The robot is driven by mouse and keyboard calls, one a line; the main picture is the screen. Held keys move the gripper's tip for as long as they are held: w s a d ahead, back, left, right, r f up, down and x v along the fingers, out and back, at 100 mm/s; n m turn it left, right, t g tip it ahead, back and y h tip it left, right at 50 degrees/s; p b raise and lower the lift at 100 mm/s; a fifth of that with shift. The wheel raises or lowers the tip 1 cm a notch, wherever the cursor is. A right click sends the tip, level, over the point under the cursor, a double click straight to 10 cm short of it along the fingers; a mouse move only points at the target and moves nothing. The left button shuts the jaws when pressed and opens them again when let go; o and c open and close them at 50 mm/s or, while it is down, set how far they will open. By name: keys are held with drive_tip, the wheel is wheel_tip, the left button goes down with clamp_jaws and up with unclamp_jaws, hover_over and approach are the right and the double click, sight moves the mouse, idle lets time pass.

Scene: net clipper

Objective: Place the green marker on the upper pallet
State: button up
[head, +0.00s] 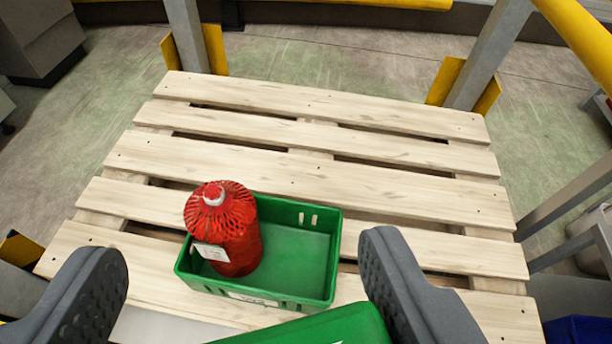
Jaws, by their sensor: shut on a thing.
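A green object (318,331) with a white mark, which I take to be the green marker, shows at the bottom edge between the fingers of my gripper (243,254). My gripper is shut on it, with the dark ribbed fingers wide apart; most of the object is cut off by the frame. A pale wooden pallet (300,178) lies ahead, beyond and below the fingers. It is the only pallet in view, and I take it to be the upper pallet.
A green crate (330,262) stands on the pallet's near part, holding a red netted container (226,235) with a white label. The far planks are bare. Grey posts (490,55) with yellow feet stand behind the pallet's far corners. A blue object (580,331) is at lower right.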

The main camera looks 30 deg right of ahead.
drive_tip(key=w+d+f+n+y+b, duration=0.1)
drive_tip(key=w+d+f+b, duration=0.15)
drive_tip(key=d+f, duration=0.5)
drive_tip(key=w+d+f+n+y+b, duration=0.1)
drive_tip(key=w+d+f+b, duration=0.2)
drive_tip(key=f, duration=0.8)
drive_tip(key=w+d+f+n+y+b, duration=0.1)
drive_tip(key=d+f+b, duration=0.2)
drive_tip(key=d+f, duration=0.5)
drive_tip(key=s+d+f+y+b, duration=0.1)
drive_tip(key=s+d+f+b, duration=0.25)
drive_tip(key=d+f, duration=0.6)
drive_tip(key=s+d+f+b, duration=0.3)
drive_tip(key=s+d+f, duration=0.1)
drive_tip(key=d+f, duration=0.55)
drive_tip(key=shift+n, duration=0.4)
drive_tip(key=f+b, duration=0.1)
drive_tip(key=f, duration=0.4)
drive_tip(key=f+b, duration=0.2)
drive_tip(key=f, duration=0.2)
drive_tip(key=shift+s+d+f, duration=0.1)
drive_tip(key=shift+d+f, duration=0.1)
drive_tip(key=shift+f, duration=0.15)
drive_tip(key=shift+r, duration=0.1)
drive_tip(key=o, duration=1)
